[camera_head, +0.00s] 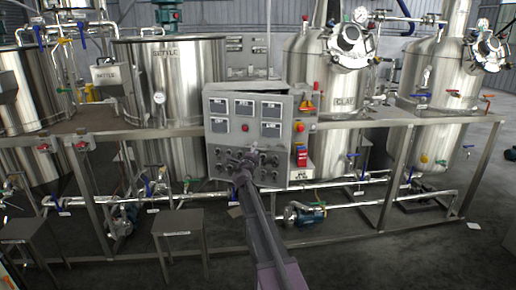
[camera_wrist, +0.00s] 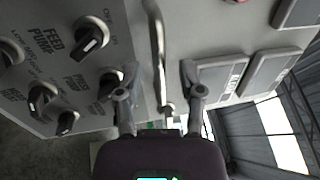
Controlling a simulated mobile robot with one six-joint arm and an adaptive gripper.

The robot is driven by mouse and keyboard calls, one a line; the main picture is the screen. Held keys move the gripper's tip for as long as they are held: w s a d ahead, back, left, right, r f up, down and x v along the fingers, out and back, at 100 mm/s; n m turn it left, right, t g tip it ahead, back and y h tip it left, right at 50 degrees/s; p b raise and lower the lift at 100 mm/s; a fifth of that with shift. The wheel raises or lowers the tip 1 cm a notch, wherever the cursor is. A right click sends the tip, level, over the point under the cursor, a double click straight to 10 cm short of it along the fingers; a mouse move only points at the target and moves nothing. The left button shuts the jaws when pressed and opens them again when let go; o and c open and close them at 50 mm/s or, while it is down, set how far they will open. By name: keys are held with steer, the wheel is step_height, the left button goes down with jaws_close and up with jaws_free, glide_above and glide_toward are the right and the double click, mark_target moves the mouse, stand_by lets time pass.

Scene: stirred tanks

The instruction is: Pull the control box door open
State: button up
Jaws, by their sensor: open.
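The grey control box (camera_head: 220,135) stands in the middle of the head view, with several display panels at the top and black knobs below. Its door forms the front face; I cannot tell whether it is fully closed. My gripper (camera_head: 243,163) is in front of the lower middle of this face. In the wrist view, my gripper (camera_wrist: 160,90) is open. A slim metal door handle (camera_wrist: 158,45) lies between its two fingers, with space visible on both sides. In the head view the handle is hidden or too small to make out.
Black knobs (camera_wrist: 92,35) labelled FEED PUMP and others sit left of the fingers; display panels (camera_wrist: 225,75) lie to the right. Steel tanks (camera_head: 175,75) stand behind on a metal frame (camera_head: 400,118). A small metal stool (camera_head: 178,222) stands at front left. Pipes run low behind.

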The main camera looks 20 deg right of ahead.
steer(key=shift+w+d+r, duration=0.1)
steer(key=shift+w+d, duration=0.15)
steer(key=shift+w, duration=0.1)
